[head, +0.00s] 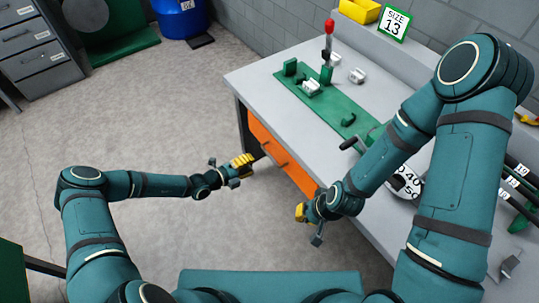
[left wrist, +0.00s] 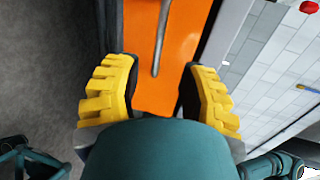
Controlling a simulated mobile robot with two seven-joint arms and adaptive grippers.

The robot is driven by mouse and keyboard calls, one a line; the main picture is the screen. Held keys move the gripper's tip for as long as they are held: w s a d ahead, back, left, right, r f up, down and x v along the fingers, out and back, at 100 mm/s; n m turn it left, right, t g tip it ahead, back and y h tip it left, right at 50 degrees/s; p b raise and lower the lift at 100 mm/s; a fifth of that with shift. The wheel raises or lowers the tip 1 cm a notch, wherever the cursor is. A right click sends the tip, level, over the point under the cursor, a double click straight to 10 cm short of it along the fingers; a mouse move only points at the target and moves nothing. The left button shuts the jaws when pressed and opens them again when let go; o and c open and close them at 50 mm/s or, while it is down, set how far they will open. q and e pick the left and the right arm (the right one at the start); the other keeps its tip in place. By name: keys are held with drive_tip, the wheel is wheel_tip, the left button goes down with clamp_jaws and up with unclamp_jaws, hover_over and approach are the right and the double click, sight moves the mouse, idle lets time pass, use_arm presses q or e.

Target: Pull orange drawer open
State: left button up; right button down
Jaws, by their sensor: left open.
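The orange drawer (head: 283,158) is set under the near side of the grey workbench (head: 262,84). Its front (left wrist: 180,70) fills the middle of the left wrist view, with a dark bar handle (left wrist: 160,42) on it. I cannot tell whether the drawer stands fully shut. My left gripper (head: 245,165) is open and empty in front of the drawer. In the left wrist view its yellow fingers (left wrist: 160,85) stand apart on either side of the handle's line, and the handle's end lies between their tips. My right gripper (head: 308,225) hangs near the drawer's nearer end; its jaws are unclear.
On the bench are a green fixture plate (head: 325,105), a red-topped lever (head: 328,45) and a round dial (head: 405,182). A grey cabinet (head: 40,45) and a blue bin (head: 180,18) stand at the back left. The floor left of the bench is clear.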

sight(270, 155)
use_arm(q)
drive_tip(key=b+x, duration=0.1)
drive_tip(key=x, duration=0.8)
drive_tip(key=shift+w+d, duration=0.15)
drive_tip(key=shift+d, duration=0.05)
clamp_jaws()
